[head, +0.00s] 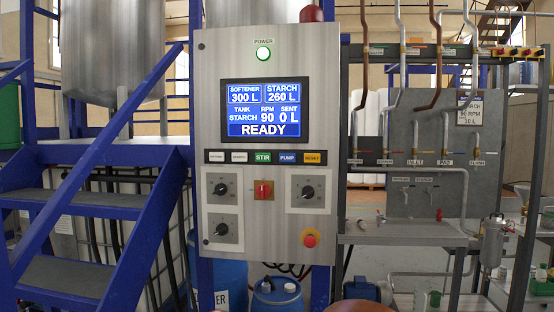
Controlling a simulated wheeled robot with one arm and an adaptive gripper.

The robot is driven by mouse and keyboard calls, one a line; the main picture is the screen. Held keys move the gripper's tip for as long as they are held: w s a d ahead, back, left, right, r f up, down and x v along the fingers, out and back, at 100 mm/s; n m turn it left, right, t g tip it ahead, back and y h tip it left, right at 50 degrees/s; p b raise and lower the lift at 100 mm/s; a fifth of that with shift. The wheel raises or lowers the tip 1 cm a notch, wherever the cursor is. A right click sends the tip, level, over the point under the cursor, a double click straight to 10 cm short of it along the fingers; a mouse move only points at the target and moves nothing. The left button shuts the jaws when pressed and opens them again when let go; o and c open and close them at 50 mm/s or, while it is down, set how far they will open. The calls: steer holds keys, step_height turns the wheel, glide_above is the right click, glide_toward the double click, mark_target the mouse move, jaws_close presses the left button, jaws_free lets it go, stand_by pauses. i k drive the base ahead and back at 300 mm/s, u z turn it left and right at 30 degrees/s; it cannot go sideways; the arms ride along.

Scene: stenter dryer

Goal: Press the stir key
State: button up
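The stir key (263,157) is a small green key marked STIR, in the middle of a row of keys on the grey control cabinet (220,80). Two pale keys are to its left, and the blue PUMP key (287,158) and the yellow-orange RESET key (312,158) are to its right. The screen (265,108) above reads SOFTENER 300 L, STARCH 260 L, TANK STARCH, RPM 90, SENT 0 L and READY. My gripper is not in view, and nothing covers the key.
Below the keys are a red switch (263,190), several black dials and a red emergency stop button (309,240). A green power lamp (263,54) is lit. Blue stairs (90,205) stand at left; pipework and a bench (400,233) stand at right.

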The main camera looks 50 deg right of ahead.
mark_target(260, 157)
steer(key=z, duration=1.55)
